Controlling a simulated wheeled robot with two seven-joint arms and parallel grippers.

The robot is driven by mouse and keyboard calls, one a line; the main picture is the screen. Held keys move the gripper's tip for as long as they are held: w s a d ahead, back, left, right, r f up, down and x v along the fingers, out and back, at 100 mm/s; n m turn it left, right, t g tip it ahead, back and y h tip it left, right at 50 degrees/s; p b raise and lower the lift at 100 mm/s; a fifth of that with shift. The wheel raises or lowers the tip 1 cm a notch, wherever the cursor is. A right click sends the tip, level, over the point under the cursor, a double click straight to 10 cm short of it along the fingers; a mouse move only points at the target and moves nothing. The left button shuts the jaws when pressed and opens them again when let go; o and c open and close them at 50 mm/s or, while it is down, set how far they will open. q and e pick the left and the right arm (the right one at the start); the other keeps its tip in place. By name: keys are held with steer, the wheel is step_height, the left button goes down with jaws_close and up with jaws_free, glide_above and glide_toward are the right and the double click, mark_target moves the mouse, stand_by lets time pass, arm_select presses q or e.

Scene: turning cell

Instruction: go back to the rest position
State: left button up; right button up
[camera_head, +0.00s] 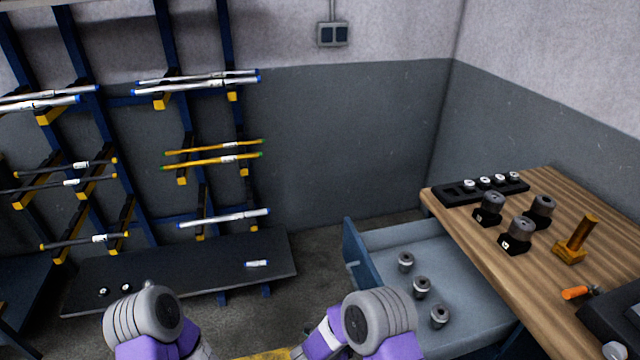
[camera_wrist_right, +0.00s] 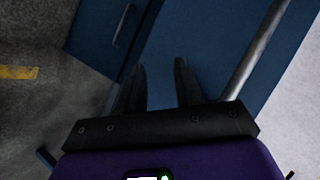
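My right gripper (camera_wrist_right: 162,82) shows in the right wrist view. Its two dark fingers stand apart with nothing between them. Behind the fingers is a blue cabinet surface (camera_wrist_right: 205,45); I cannot tell the exact distance to it. In the head view only parts of my own two arms show at the bottom edge, grey joints with purple links. Neither gripper shows in the head view. My left gripper is out of sight.
An open drawer (camera_head: 400,238) with several grey cylindrical parts juts out at the right. The wooden bench (camera_head: 480,225) carries black holders, a black tray (camera_head: 455,196) and an orange-handled tool (camera_head: 577,292). A bar rack (camera_head: 150,215) with a dark shelf (camera_head: 200,268) stands at the left.

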steer(key=s+d+f+n+g+y, duration=0.1)
steer(key=s+f+n+g+y, duration=0.2)
steer(key=s+f+n+y, duration=0.7)
steer(key=s+a+n+g+y, duration=0.1)
steer(key=s+n+g, duration=0.1)
steer(key=s+n, duration=0.3)
steer(key=s+r+n+g+y, duration=0.1)
steer(key=s+n+g+y, duration=0.1)
steer(key=s, duration=0.6)
steer(key=n+g, duration=0.1)
steer(key=n, duration=0.1)
steer(key=shift+s+a+n+p, duration=0.2)
steer(key=shift+a+n+p, duration=0.15)
steer(key=shift+a+n, duration=0.05)
